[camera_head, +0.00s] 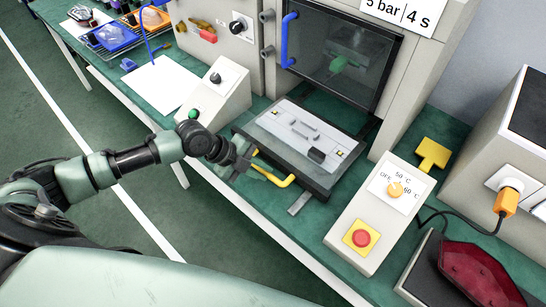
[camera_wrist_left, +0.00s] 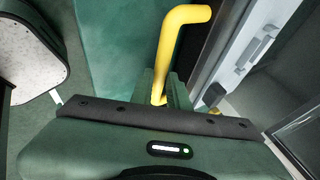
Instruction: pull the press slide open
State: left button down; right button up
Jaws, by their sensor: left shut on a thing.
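The press slide (camera_head: 262,150) is a dark tray with a light grey plate on top, in front of the press in the head view. It sticks out from below the press window toward the bench's front edge. Its yellow handle (camera_head: 285,182) is a bent bar on the slide's front side. My left gripper (camera_head: 248,163) is at the left end of this handle, shut on it. My right gripper is not in view.
The press window (camera_head: 343,55) with a blue handle (camera_head: 288,40) stands behind the slide. A control box with a red button (camera_head: 361,238) stands to the right, and a box with a green button (camera_head: 193,114) to the left. A dark red lamp (camera_head: 480,275) lies at lower right.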

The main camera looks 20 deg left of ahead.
pick_arm(q)
jog(key=shift+s+a, duration=0.25)
jog(key=shift+s, duration=0.5)
jog(key=shift+s+a, duration=0.1)
jog(key=shift+s, duration=0.45)
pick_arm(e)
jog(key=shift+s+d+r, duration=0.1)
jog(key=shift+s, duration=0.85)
pick_arm(q)
jog(key=c, duration=1.4)
grip_release()
jog(key=shift+o, duration=0.2)
jog(key=shift+a, duration=0.1)
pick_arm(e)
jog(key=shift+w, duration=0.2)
